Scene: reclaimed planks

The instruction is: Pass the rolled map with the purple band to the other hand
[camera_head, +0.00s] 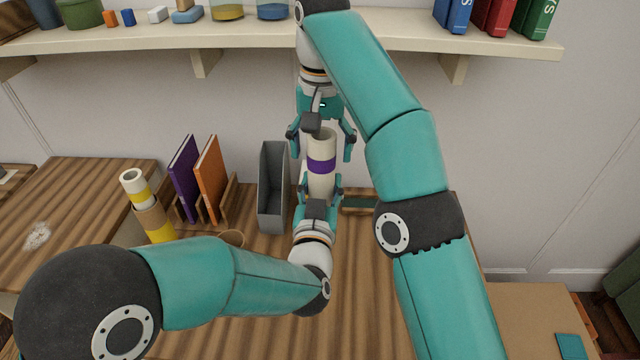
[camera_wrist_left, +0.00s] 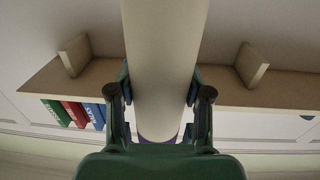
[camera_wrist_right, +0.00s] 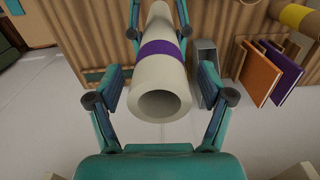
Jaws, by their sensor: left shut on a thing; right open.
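The rolled map with the purple band (camera_head: 321,152) is a cream tube standing upright above the table in the head view. My left gripper (camera_head: 320,190) is shut on its lower part, below the purple band; the roll also fills the middle of the left wrist view (camera_wrist_left: 166,70). My right gripper (camera_head: 321,145) is open and points down from above, with its fingers on either side of the roll's upper end. In the right wrist view the roll's open end (camera_wrist_right: 163,105) lies between the spread fingers, with a gap on each side.
A grey upright holder (camera_head: 272,190) stands just left of the roll. Purple (camera_head: 185,178) and orange (camera_head: 209,178) books stand in a wooden rack. A yellow-banded roll (camera_head: 138,190) stands further left. A shelf (camera_head: 240,38) with jars and books runs along the wall above.

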